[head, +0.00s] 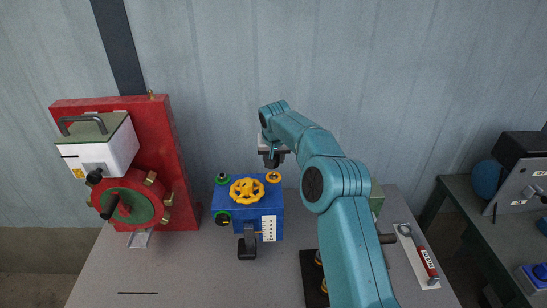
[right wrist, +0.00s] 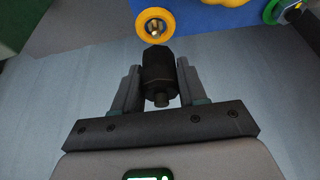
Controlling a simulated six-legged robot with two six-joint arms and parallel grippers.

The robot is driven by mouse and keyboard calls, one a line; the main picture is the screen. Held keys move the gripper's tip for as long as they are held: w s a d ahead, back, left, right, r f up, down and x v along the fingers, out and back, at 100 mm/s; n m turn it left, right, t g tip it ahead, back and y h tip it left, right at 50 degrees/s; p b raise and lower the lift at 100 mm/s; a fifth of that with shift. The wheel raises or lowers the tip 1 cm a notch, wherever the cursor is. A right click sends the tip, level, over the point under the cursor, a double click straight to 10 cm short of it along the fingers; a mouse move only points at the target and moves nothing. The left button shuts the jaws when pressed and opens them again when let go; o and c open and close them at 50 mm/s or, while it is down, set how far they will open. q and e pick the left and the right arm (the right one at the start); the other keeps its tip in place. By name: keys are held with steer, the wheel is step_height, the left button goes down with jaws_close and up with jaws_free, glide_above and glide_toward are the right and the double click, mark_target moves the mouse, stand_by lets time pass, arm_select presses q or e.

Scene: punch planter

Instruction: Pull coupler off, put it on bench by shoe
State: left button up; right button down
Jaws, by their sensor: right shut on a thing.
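The coupler (right wrist: 157,72), a dark cylinder with a narrower end, is between the two fingers of my right gripper (right wrist: 158,82) in the right wrist view. The gripper (head: 272,158) is shut on it above the blue box (head: 265,202). The box's yellow ring port (right wrist: 155,25) shows an open bore just beyond the coupler's end; the coupler is off it. That port (head: 273,177) sits on the box's top right in the head view. The bench (head: 190,265) is grey. I cannot tell for certain which thing is the shoe. My left gripper is not in view.
The blue box carries a yellow handwheel (head: 247,190) and green fittings, with a black part (head: 247,248) in front. A red panel (head: 175,150) with a white unit stands left. A red-handled tool (head: 427,262) lies right. The bench's front left is mostly clear.

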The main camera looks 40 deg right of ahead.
steer(key=shift+r, duration=1.9)
steer(key=shift+s, duration=0.1)
